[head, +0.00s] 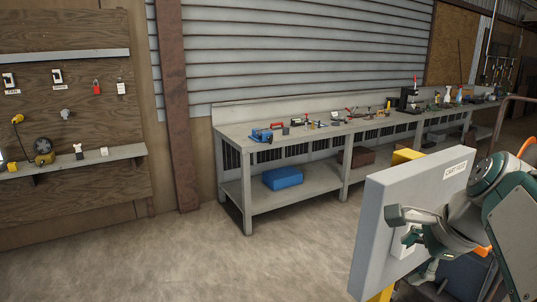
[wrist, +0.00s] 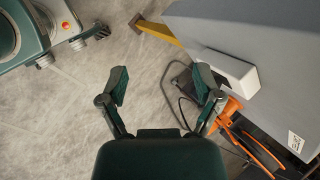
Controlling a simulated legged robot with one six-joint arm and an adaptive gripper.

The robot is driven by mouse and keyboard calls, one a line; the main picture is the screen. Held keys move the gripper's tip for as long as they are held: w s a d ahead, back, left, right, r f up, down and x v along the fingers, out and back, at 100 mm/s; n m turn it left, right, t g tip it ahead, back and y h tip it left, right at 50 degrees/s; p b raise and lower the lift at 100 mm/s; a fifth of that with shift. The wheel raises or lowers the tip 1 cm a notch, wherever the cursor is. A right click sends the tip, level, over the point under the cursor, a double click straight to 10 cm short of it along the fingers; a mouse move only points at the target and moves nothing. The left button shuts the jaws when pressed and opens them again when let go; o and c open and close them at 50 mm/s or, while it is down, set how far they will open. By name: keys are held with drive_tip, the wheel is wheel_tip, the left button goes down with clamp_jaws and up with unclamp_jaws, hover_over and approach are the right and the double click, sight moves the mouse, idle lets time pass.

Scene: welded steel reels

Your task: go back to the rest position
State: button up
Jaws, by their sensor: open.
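My gripper (wrist: 161,84) is open in the wrist view, with its two dark green fingers spread wide and nothing between them. Bare concrete floor shows between the fingers. The right finger is close to a white block (wrist: 230,70) on the face of a grey panel (wrist: 270,40); I cannot tell whether they touch. In the head view my gripper (head: 402,228) is at the lower right, in front of the grey panel (head: 375,205) with its "CART" label. My arm is bent there and hides part of the panel and the white block.
A yellow post (wrist: 160,32) supports the panel. Orange parts (wrist: 235,125) and a dark cable lie close to the right finger. A long workbench (head: 232,180) with tools and a blue box (head: 283,177) stands along the wall. A wooden tool board (head: 65,100) hangs at left. The floor (head: 190,255) is clear.

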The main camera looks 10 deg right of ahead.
drive_tip(key=s+a+f+n+h, duration=0.1)
drive_tip(key=s+a+f+n, duration=0.3)
drive_tip(key=n, duration=0.6)
drive_tip(key=s+a+f+n+h, duration=0.1)
drive_tip(key=s+a+f+n, duration=0.2)
drive_tip(key=a+f+n, duration=0.4)
drive_tip(key=a+n, duration=0.2)
drive_tip(key=n, duration=0.1)
drive_tip(key=shift+s+a+n, duration=0.15)
drive_tip(key=shift+s+n, duration=0.25)
drive_tip(key=c, duration=0.4)
drive_tip(key=shift+o, duration=0.2)
